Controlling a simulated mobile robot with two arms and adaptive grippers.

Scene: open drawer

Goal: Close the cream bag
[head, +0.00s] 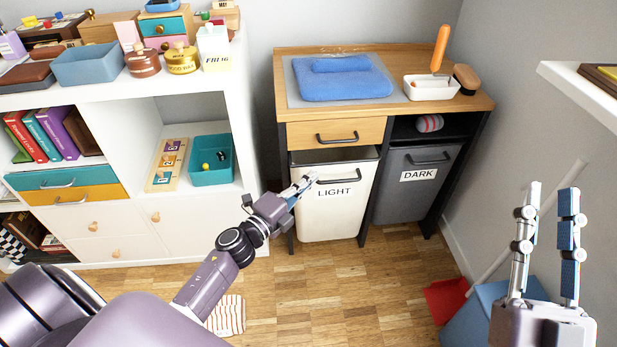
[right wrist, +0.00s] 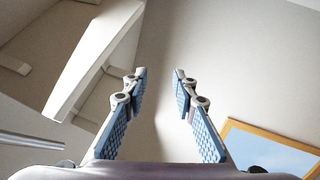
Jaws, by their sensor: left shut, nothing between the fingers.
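The cream bag (head: 333,209), marked LIGHT, hangs in the left bay of the wooden-topped cabinet. Its top edge stands out from the cabinet front, and a dark gap shows above it below the drawer. It has a dark handle on its front. My left gripper (head: 309,180) is shut at the bag's upper left front, beside the handle; whether it touches the bag I cannot tell. My right gripper (head: 551,189) is raised at the far right, away from the bag. It is open and empty, as the right wrist view also shows (right wrist: 159,75).
The grey bag (head: 415,190) marked DARK hangs to the right of the cream bag. A closed wooden drawer (head: 315,135) is above. A white shelf unit (head: 250,120) stands at left. A red dustpan (head: 445,298) and blue bin (head: 475,318) stand at right.

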